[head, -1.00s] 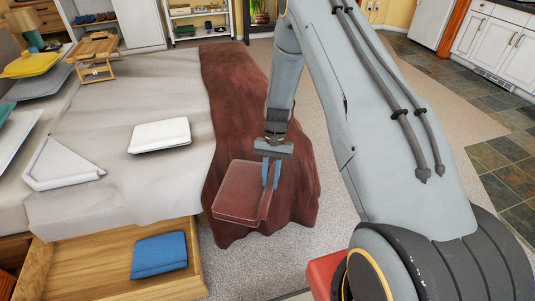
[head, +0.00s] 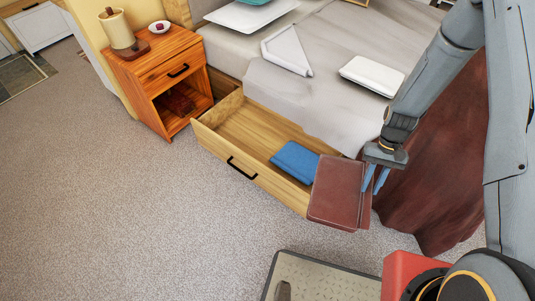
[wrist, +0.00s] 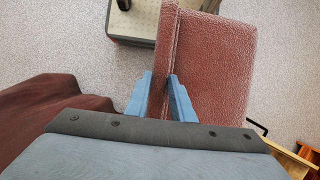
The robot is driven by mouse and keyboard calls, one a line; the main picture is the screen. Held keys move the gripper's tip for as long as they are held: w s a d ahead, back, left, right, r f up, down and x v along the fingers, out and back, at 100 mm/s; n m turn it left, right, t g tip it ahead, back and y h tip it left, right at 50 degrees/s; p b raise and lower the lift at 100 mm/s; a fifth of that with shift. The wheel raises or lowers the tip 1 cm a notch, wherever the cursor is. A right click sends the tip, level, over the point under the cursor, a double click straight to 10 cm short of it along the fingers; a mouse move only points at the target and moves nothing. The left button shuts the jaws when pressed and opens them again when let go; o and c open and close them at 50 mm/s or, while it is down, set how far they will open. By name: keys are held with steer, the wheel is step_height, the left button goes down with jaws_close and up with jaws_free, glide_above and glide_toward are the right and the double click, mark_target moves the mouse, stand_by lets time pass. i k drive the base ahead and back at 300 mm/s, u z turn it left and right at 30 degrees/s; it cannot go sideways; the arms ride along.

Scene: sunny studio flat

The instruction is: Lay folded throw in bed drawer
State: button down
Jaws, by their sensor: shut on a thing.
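The folded throw (head: 336,191) is a reddish-brown flat bundle. My gripper (head: 376,180) is shut on its right edge and holds it in the air, in front of the drawer's right end. In the wrist view my gripper (wrist: 162,95) has its blue fingers on either side of a fold of the throw (wrist: 215,65). The bed drawer (head: 236,128) is pulled out below the bed, with a black handle on its front. A folded blue cloth (head: 295,161) lies in its right part; the left part is bare. The held throw hides the drawer's right front corner.
The bed (head: 310,105) stands behind the drawer, with a dark red blanket (head: 440,170) hanging over its right side. A wooden nightstand (head: 165,75) stands left of the drawer. A grey-topped platform (head: 320,280) is at the bottom. Carpet (head: 120,210) in front is clear.

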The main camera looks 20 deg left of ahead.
mark_target(255, 147)
steer(key=u, duration=2.9)
steer(key=i, duration=3.15)
steer(key=z, duration=3.65)
steer(key=i, duration=0.45)
steer(key=u, duration=0.1)
